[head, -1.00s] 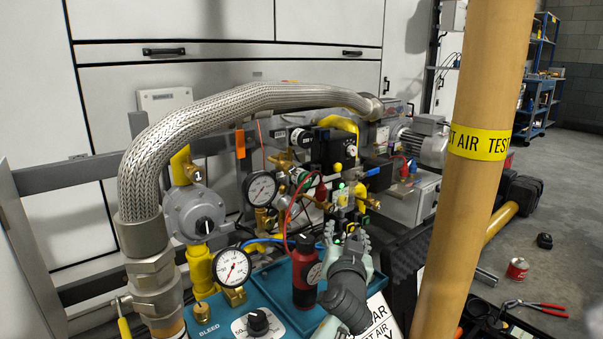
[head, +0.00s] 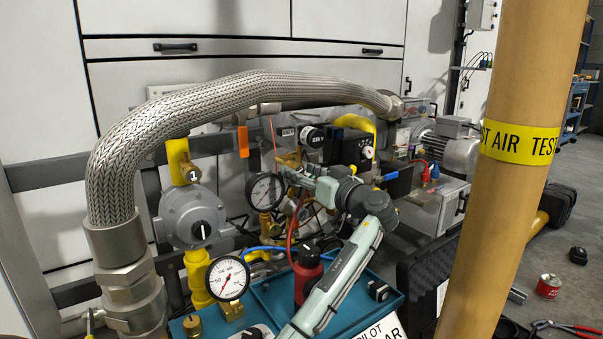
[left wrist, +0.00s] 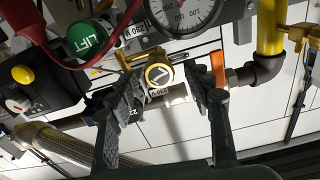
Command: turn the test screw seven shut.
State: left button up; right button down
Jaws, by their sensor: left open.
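The test screw seven (left wrist: 159,75) shows in the left wrist view as a round brass-rimmed cap with a dark 7 on a yellow face, turned in the picture. My left gripper (left wrist: 164,80) is open, with one finger on each side of the cap. I cannot tell whether either finger touches it. There the screw is not clearly visible behind the gripper. My right gripper is not in view.
A black-rimmed gauge (left wrist: 182,8) and a green LIFT button (left wrist: 92,38) sit close by, with a red lead beside them. An orange lever (left wrist: 218,68) is right of the fingers.

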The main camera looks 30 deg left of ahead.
pick_arm(q)
jog(key=shift+w+a, duration=0.15)
jog(key=shift+a, duration=0.2)
jog(key=c, duration=1.2)
jog(key=shift+o, duration=0.2)
